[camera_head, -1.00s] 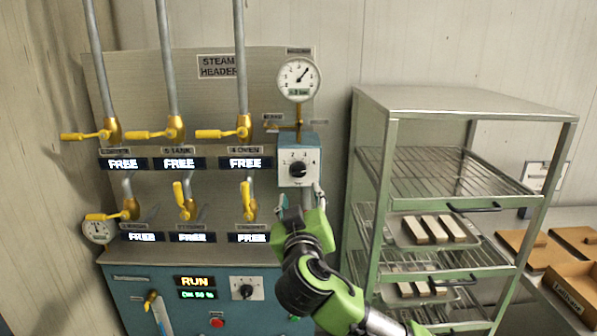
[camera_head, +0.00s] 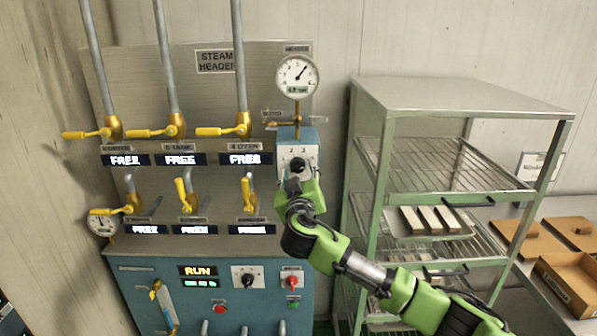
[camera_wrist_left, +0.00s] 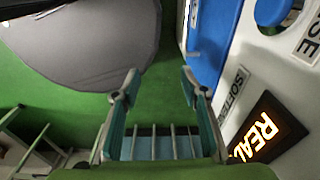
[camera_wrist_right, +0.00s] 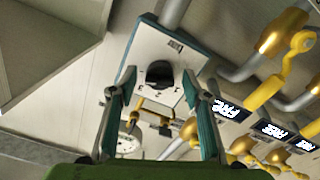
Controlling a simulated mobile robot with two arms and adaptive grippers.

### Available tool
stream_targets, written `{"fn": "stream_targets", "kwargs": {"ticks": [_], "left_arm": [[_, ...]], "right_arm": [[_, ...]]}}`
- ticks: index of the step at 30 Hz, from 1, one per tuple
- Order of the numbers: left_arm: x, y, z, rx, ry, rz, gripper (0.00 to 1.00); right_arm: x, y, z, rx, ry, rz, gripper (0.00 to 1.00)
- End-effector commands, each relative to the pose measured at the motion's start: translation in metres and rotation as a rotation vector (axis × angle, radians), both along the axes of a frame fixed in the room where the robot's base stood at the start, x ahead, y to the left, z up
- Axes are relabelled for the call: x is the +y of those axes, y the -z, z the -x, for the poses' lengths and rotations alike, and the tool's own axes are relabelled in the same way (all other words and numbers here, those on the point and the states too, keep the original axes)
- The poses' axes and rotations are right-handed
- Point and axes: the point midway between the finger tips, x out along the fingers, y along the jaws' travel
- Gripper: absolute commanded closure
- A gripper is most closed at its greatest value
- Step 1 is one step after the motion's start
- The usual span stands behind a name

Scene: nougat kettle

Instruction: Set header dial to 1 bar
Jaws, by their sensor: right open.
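The header dial is a black knob (camera_head: 298,165) on the white face of a small blue box (camera_head: 309,138), under the round pressure gauge (camera_head: 297,76) on the steam header panel. My right gripper (camera_head: 299,182) is just below and in front of the knob and hides the lower part of the box. In the right wrist view the knob (camera_wrist_right: 159,74) lies ahead, between the two spread fingertips, with none of it visibly touched. My left gripper (camera_wrist_left: 157,80) shows only in its own wrist view, open and empty.
Yellow valve levers (camera_head: 222,131) and pipes fill the panel to the left. A blue cabinet (camera_head: 240,255) with a RUN display stands below. A green-framed rack (camera_head: 383,170) with trays is close on the right. Wooden boxes (camera_head: 570,285) sit farther right.

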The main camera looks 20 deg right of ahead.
Motion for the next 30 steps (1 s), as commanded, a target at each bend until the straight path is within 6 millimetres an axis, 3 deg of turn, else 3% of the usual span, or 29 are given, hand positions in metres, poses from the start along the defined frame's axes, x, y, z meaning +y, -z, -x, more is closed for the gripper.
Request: {"fn": "stream_targets", "kwargs": {"ticks": [4, 9, 20, 30], "left_arm": [[0.000, 0.000, -0.001, -0.001, 0.000, 0.000, 0.60], [0.000, 0.000, -0.001, -0.002, 0.000, 0.000, 0.60], [-0.001, 0.004, -0.001, -0.002, 0.001, 0.000, 0.60], [-0.001, 0.018, -0.001, -0.002, 0.002, 0.001, 0.60]], "right_arm": [[0.000, 0.000, 0.000, 0.000, 0.000, 0.000, 0.55], [0.000, 0.000, 0.000, 0.000, 0.000, 0.000, 0.94], [0.001, 0.001, 0.000, 0.009, -0.001, 0.030, 0.94], [0.000, 0.002, 0.001, 0.066, 0.000, 0.231, 0.94]]}}
